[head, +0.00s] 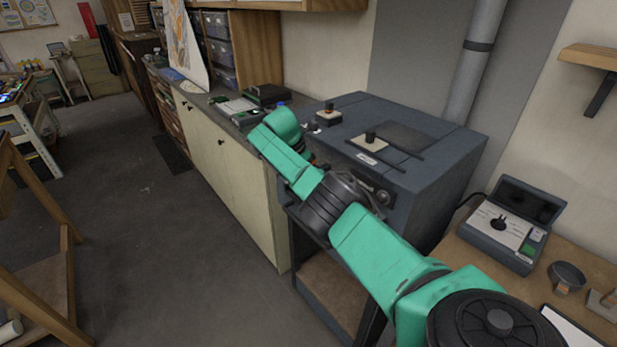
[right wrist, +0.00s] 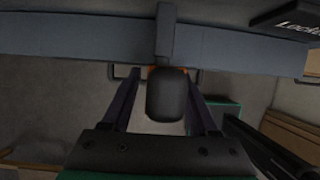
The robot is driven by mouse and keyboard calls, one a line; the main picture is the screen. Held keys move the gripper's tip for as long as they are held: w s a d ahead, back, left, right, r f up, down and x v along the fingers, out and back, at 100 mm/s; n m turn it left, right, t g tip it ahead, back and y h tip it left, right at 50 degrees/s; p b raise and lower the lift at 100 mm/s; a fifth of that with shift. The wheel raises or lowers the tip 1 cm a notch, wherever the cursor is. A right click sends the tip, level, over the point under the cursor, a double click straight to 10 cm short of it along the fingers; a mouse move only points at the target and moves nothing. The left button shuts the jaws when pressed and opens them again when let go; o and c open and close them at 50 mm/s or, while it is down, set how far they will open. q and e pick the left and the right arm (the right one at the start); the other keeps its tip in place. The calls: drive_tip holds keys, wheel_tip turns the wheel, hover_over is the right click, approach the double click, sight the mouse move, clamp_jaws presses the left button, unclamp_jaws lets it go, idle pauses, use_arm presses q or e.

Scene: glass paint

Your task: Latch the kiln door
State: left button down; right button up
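The kiln (head: 430,185) is a dark grey box on a stand, right of centre in the head view. My green right arm crosses in front of it and hides much of its front; my right gripper is hidden there. In the right wrist view a black rounded latch handle (right wrist: 167,96) hangs from a grey bar, with a bit of orange behind its top. My right gripper (right wrist: 160,100) has its fingers apart, one on each side of the handle, with visible gaps between. My left gripper is in neither view.
A control box (head: 503,225) with a raised lid sits on the wooden bench at right. A long cabinet (head: 225,165) runs left of the kiln. Two small knobbed pieces sit on the kiln top. A dark plate with partly cut-off white lettering (right wrist: 295,18) shows in the wrist view.

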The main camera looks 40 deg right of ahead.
drive_tip(key=b+v, duration=0.1)
drive_tip(key=v, duration=1.3)
drive_tip(key=shift+r, duration=0.3)
drive_tip(key=shift+f, duration=0.1)
